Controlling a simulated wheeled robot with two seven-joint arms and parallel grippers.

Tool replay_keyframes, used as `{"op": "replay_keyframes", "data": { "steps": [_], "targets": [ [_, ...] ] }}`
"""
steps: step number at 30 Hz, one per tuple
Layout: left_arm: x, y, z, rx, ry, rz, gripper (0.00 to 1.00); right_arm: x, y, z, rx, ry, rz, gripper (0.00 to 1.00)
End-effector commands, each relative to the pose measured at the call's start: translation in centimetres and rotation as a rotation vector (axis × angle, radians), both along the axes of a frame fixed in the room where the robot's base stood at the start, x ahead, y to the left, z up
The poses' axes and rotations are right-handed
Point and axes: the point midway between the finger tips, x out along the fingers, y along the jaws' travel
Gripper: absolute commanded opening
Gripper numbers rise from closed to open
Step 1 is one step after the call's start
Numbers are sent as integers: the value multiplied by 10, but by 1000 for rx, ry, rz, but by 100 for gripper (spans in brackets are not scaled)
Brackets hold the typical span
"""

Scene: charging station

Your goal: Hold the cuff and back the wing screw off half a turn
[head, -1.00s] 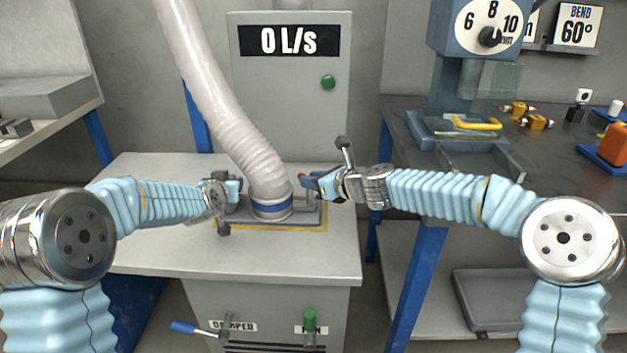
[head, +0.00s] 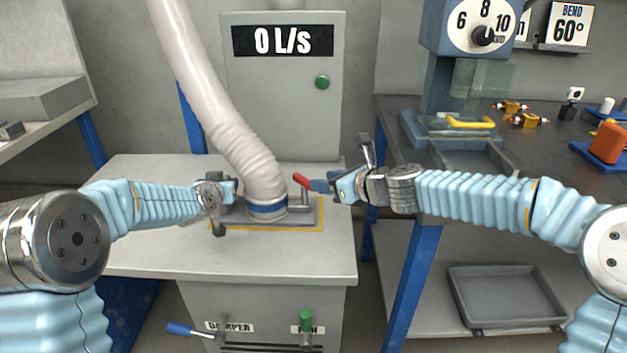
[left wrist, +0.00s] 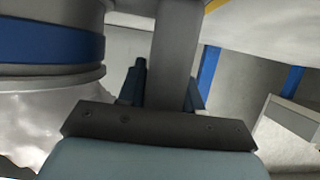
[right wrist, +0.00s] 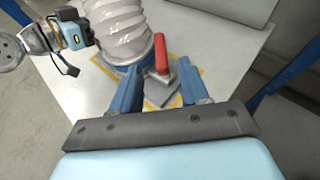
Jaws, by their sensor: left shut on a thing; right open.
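The cuff (head: 266,209) is a grey collar with a blue band around the base of the pale hose. My left gripper (head: 232,188) is at its left side. In the left wrist view its jaws (left wrist: 162,92) are shut on an upright grey bar (left wrist: 176,50) beside the cuff. The wing screw (head: 301,180) stands right of the cuff, with a red grip on a grey post. My right gripper (head: 322,187) is open, just right of the red grip. In the right wrist view the red grip (right wrist: 160,54) lies beyond the open fingers (right wrist: 160,90), apparently clear of them.
The cuff's grey plate (head: 312,213) sits inside a yellow outline on the bench (head: 290,253). Behind is a cabinet (head: 280,120) reading 0 L/s. A dark workbench (head: 400,125) stands at right. Below the bench front are a blue-handled damper lever (head: 180,328) and green knob (head: 306,316).

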Motion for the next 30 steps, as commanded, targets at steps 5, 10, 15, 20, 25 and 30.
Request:
{"op": "replay_keyframes", "data": {
  "steps": [5,10,15,20,25,30],
  "targets": [
    [0,0,0,0,-1,0,0,-22,-23,13,-2,-2,-3,45],
    [0,0,0,0,-1,0,0,-32,-31,18,-2,-2,-1,45],
    [0,0,1,0,-1,0,0,-33,-31,18,-1,-1,0,45],
    [0,0,1,0,-1,0,0,-32,-31,19,-7,-5,-1,45],
    [0,0,1,0,-1,0,0,-13,-47,24,-213,-170,-37,45],
    [0,0,1,0,-1,0,0,30,-97,73,-823,-596,-156,45]
  ]
}}
